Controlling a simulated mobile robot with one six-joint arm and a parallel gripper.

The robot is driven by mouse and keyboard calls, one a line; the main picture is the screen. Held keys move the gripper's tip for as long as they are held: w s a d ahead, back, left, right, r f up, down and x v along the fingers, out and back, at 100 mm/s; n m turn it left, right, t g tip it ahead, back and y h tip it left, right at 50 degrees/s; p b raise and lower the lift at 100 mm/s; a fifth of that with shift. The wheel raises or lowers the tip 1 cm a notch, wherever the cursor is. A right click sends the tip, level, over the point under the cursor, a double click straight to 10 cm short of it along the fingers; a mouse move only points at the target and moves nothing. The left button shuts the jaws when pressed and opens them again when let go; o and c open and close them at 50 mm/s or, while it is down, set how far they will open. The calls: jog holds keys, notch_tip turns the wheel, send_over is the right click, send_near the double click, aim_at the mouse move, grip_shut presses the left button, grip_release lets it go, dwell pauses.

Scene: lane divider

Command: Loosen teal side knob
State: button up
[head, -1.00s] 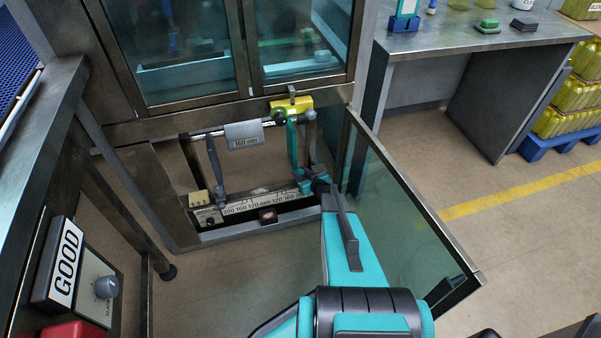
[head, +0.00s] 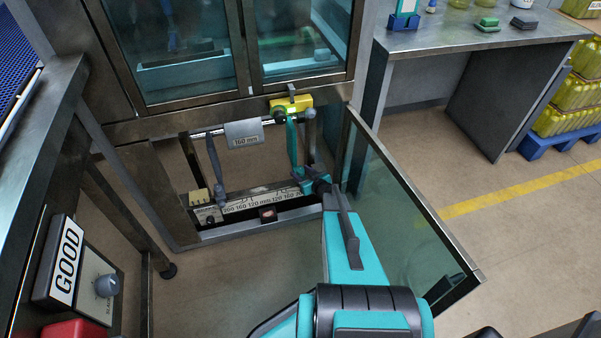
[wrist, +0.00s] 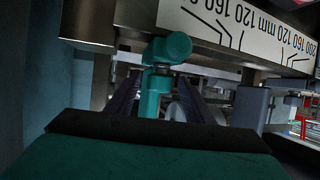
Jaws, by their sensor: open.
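A teal side knob (wrist: 167,48) with a rounded head and a teal stem shows close up in the wrist view, below the printed scale. In that view my gripper (wrist: 164,98) is open, its dark fingers on either side of the teal stem. I cannot tell whether they touch it. In the head view the upright teal guide post (head: 292,142) hangs from a horizontal rail at the machine's lower opening. My gripper (head: 308,178) is at the post's lower end, its fingertips hard to make out. The knob cannot be told apart from my gripper there.
A yellow block (head: 290,106) and a grey 160 mm tag (head: 244,134) sit on the rail. A grey post (head: 215,170) hangs to the left. The scale plate (head: 262,199) runs below. An open glass door (head: 400,215) stands close right of my arm.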

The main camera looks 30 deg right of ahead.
aim_at(302, 174)
jog(key=shift+p+v, duration=0.35)
jog(key=shift+v, duration=2.9)
jog(key=shift+a, duration=0.15)
jog(key=s+a+f+m+g+h, duration=0.1)
jog(key=s+a+f+g, duration=0.4)
jog(key=s+a, duration=0.35)
jog(key=s+a+f+g+h, duration=0.1)
jog(key=s+a+f+g, duration=0.3)
jog(key=s+a+g, duration=0.4)
jog(key=s+a+r+n+g+y, duration=0.25)
jog(key=s+a+g, duration=0.25)
jog(key=s+a, duration=1.3)
notch_tip(302, 174, up, 14)
jog(key=s+p, duration=0.1)
jog(key=p, duration=1.2)
jog(key=shift+r+m+g, duration=0.2)
jog(key=shift+m+g, duration=0.15)
jog(key=shift+g, duration=0.05)
